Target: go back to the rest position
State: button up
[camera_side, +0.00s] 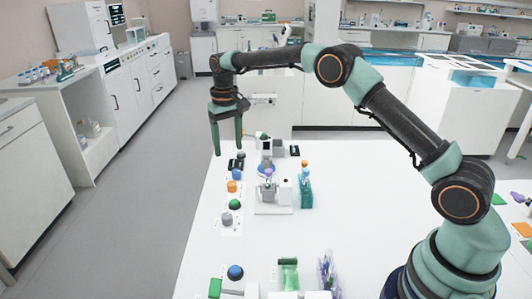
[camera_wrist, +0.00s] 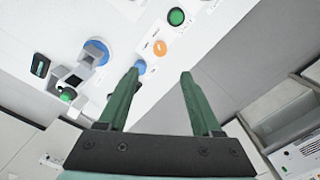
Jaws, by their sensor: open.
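My gripper (camera_side: 227,135) hangs above the far left edge of the white table (camera_side: 250,258) in the side view, its two green fingers pointing down. In the wrist view my gripper (camera_wrist: 160,76) has its fingers apart, with nothing between them. The arm reaches up and across from its base at the right of the table. Nothing is held. The fingertips appear to be above the table's edge and clear of the things there; the exact height cannot be told.
Coloured knobs, including an orange one (camera_side: 232,186) and a green one (camera_side: 235,204), line the table's left edge. A small white device (camera_side: 285,190) and a teal rack (camera_side: 306,193) stand mid-table. A blue knob (camera_side: 235,271) is nearer. The table's centre right is clear.

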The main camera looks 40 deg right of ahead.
jog(key=shift+r, duration=0.1)
jog(key=s+r+n+t, duration=0.1)
jog(key=s+r+t, duration=0.2)
jog(key=s+r, duration=1)
jog(key=s+d+f+n+t, duration=0.1)
jog(key=s+t, duration=0.1)
jog(key=s, duration=1.3)
jog(key=shift+d+f+t, duration=0.2)
jog(key=shift+f+t, duration=0.1)
jog(key=shift+f, duration=0.1)
